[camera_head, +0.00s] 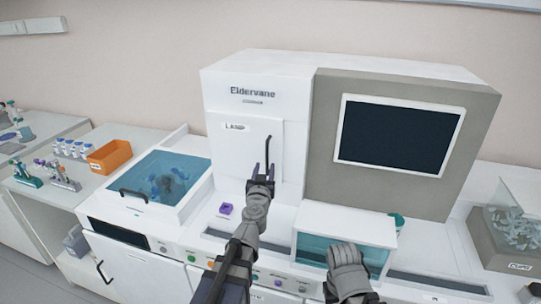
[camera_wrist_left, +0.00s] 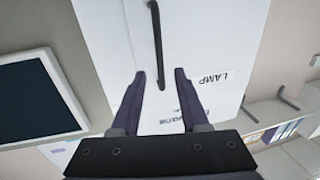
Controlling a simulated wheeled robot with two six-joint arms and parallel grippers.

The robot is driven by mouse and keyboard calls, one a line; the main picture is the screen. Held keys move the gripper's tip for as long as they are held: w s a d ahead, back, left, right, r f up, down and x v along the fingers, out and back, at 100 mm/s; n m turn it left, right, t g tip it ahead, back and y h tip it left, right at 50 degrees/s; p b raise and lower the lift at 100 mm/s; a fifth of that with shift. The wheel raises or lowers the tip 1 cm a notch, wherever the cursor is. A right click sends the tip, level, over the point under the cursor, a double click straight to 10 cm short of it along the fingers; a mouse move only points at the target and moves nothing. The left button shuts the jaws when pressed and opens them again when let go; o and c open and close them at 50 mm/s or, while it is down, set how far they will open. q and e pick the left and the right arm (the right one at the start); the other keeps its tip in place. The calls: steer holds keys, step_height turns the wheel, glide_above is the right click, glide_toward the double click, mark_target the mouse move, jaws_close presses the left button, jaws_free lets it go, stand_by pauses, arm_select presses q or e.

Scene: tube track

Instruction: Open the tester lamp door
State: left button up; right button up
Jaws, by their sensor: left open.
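The lamp door (camera_head: 240,148) is a white panel labelled "LAMP" on the front of the white tester (camera_head: 218,100). It looks shut, flush with the housing. Its dark vertical handle (camera_head: 267,149) is near the door's right side. My left gripper (camera_head: 262,172) is in front of the door at the handle's lower part. In the left wrist view the handle (camera_wrist_left: 156,35) runs down between the two spread fingertips of the left gripper (camera_wrist_left: 160,74), with a gap on each side. The jaws are open and grip nothing. Only a grey part of my right arm shows; its gripper is not visible.
A dark screen (camera_head: 399,136) is right of the door. A blue-lidded bath (camera_head: 165,178) with a black handle is at left, beside an orange bin (camera_head: 109,156).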

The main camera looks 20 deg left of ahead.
mark_target(267, 158)
arm_select(q)
steer(key=shift+w, duration=0.15)
steer(key=w, duration=0.5)
steer(key=w+a, duration=0.1)
steer(key=w, duration=0.1)
steer(key=shift+w+a, duration=0.1)
steer(key=shift+w, duration=0.15)
steer(key=shift+s, duration=0.1)
jaws_close()
stand_by(1.0)
